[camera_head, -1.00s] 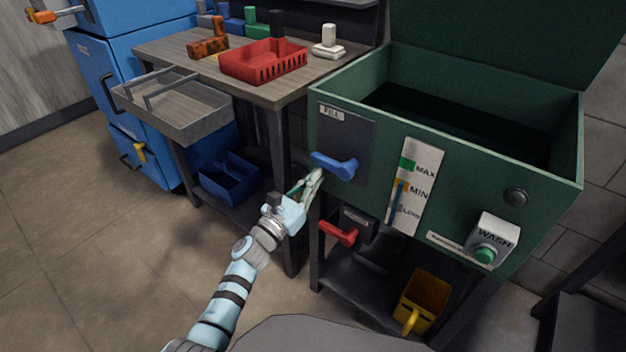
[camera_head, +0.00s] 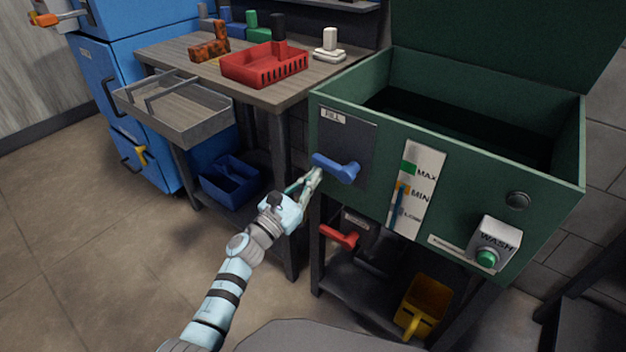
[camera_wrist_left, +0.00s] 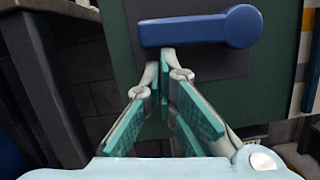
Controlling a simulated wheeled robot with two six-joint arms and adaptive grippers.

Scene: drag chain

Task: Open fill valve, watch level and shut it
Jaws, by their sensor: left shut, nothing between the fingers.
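The blue fill valve handle (camera_head: 336,168) is on a dark plate under a FILL label on the front of the green tank (camera_head: 480,190). It lies roughly level, its free end to the left in the head view. My left gripper (camera_head: 316,173) is shut and empty, its fingertips just below the handle. In the left wrist view the fingertips (camera_wrist_left: 166,56) are at the lower edge of the blue handle (camera_wrist_left: 200,28); I cannot tell whether they touch. The level gauge (camera_head: 415,190) reads MAX, MIN and LOW; its blue column reaches about MIN. My right gripper is out of view.
A red handle (camera_head: 339,236) sits below the tank, with a yellow bin (camera_head: 422,303) on the lower shelf. A workbench (camera_head: 160,52) with a red tray (camera_head: 264,66) stands left.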

